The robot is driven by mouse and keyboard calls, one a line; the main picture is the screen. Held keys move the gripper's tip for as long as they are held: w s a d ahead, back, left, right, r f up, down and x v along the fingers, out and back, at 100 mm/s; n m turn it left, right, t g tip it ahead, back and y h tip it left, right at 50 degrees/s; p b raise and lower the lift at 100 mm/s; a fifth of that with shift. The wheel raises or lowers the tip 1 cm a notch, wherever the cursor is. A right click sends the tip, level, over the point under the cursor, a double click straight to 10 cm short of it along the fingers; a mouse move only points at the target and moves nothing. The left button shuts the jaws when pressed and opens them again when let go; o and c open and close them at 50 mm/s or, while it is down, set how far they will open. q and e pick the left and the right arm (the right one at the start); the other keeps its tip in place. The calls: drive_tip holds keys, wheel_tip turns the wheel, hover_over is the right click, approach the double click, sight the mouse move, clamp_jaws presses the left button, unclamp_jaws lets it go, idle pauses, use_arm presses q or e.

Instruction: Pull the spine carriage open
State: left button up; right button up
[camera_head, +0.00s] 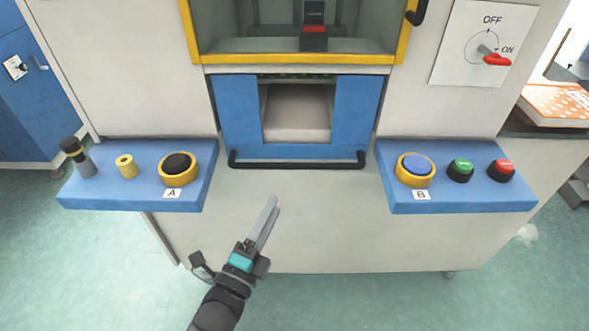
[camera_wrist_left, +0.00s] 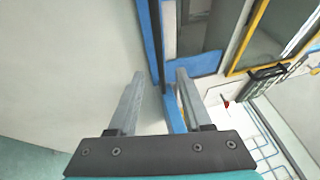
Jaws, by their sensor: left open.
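The spine carriage (camera_head: 235,118) is a blue, drawer-like frame with a recessed middle, set in the front of the machine below the yellow-framed window. A black bar handle (camera_head: 298,164) runs along its lower front edge. My left gripper (camera_head: 272,205) is below and in front of the handle, apart from it. In the left wrist view my left gripper (camera_wrist_left: 158,88) shows two grey fingers spread open with nothing held. The blue carriage front (camera_wrist_left: 152,40) lies beyond the fingers there; I cannot make out the handle clearly. My right gripper is not in view.
A blue button shelf (camera_head: 137,190) marked A projects at left, and another shelf (camera_head: 458,192) marked B at right. A rotary switch (camera_head: 490,55) with OFF and ON is at upper right. The floor in front is clear.

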sight(295, 164)
use_arm(q)
drive_tip(key=shift+b+x, duration=1.6)
drive_tip(key=shift+x, duration=4.65)
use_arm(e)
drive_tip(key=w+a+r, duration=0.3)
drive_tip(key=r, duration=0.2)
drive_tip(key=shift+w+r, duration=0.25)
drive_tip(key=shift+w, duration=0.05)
use_arm(q)
drive_tip(key=shift+f, duration=0.15)
clamp_jaws()
